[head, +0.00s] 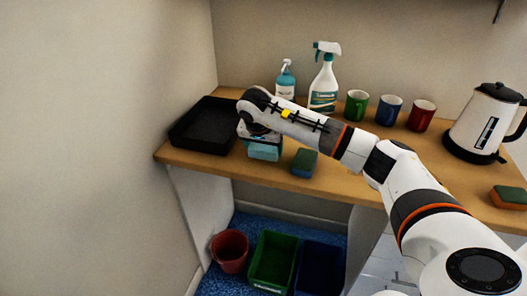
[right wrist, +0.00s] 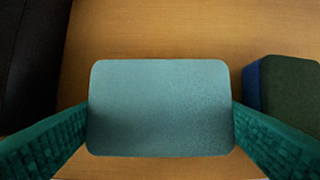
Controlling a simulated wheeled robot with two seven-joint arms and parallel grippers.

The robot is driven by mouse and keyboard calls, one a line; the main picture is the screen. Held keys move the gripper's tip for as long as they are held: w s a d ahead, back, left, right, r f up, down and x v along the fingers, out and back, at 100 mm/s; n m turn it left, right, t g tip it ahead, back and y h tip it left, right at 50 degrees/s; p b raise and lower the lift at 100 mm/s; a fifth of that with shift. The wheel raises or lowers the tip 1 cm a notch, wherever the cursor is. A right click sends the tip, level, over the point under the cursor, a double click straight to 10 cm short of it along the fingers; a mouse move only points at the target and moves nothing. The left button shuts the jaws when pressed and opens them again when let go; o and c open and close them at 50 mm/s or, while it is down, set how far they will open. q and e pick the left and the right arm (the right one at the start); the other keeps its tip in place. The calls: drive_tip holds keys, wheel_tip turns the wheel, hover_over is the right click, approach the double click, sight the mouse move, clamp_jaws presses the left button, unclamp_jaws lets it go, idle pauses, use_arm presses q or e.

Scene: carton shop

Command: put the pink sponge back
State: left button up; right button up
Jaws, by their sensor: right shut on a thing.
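No pink sponge shows in either view. My right gripper (head: 260,137) is shut on a light blue-teal sponge (head: 265,152) at the counter's front left, just right of the black tray (head: 190,139). In the right wrist view this sponge (right wrist: 160,108) fills the gap between the two green fingers. I cannot tell whether it touches the counter or is slightly raised. A blue-and-green sponge (head: 304,162) lies on the counter to its right, also at the right edge of the right wrist view (right wrist: 285,88). An orange-and-green sponge (head: 510,196) lies at far right. My left gripper is not in view.
Below are a red bucket (head: 229,252), a green bin (head: 272,260) and a blue bin (head: 320,268). The tray looks empty.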

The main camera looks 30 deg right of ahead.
wheel_tip(320, 180, down, 2)
drive_tip(key=shift+f, duration=0.1)
drive_tip(key=o, duration=0.8)
drive_tip(key=shift+o, duration=0.2)
